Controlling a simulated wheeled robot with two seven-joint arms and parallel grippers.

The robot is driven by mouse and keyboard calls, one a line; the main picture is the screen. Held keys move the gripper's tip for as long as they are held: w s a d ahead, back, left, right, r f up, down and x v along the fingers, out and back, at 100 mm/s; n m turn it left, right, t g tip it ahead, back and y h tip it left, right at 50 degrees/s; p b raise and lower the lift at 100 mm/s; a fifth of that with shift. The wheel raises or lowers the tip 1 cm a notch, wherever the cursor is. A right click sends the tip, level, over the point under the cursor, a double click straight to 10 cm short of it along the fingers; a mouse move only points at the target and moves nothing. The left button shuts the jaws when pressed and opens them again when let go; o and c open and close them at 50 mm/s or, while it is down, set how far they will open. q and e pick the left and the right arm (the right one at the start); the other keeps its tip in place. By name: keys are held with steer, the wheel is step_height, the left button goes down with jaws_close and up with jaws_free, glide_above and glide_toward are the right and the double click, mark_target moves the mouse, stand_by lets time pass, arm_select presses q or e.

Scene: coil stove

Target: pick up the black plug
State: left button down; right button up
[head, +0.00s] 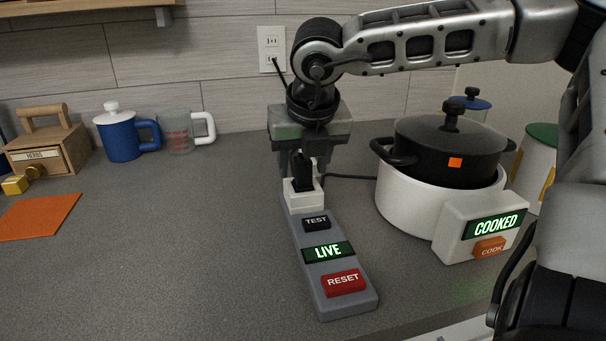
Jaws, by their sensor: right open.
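The black plug (302,174) stands upright in the white socket (303,199) at the far end of a grey power strip (311,238). The strip has a black TEST button, a green lit LIVE display and a red RESET button. My right gripper (303,162) points down directly over the plug. Its two fingers are open and apart, one to each side of the plug's upper part. I cannot tell whether they touch it. The gripper body hides the plug's top. My left gripper is not in view.
A black lidded pot (440,147) sits in a white cooker (398,207) with a COOKED display to the right. A black cord runs between strip and cooker. A wall outlet (271,48) is behind. A blue mug (121,137) and glass cup (177,134) stand left.

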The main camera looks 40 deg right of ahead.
steer(key=shift+w+d+f, duration=0.1)
steer(key=shift+w+f, duration=0.05)
steer(key=shift+f, duration=0.3)
steer(key=shift+c, duration=0.3)
jaws_close()
steer(key=shift+r, duration=0.1)
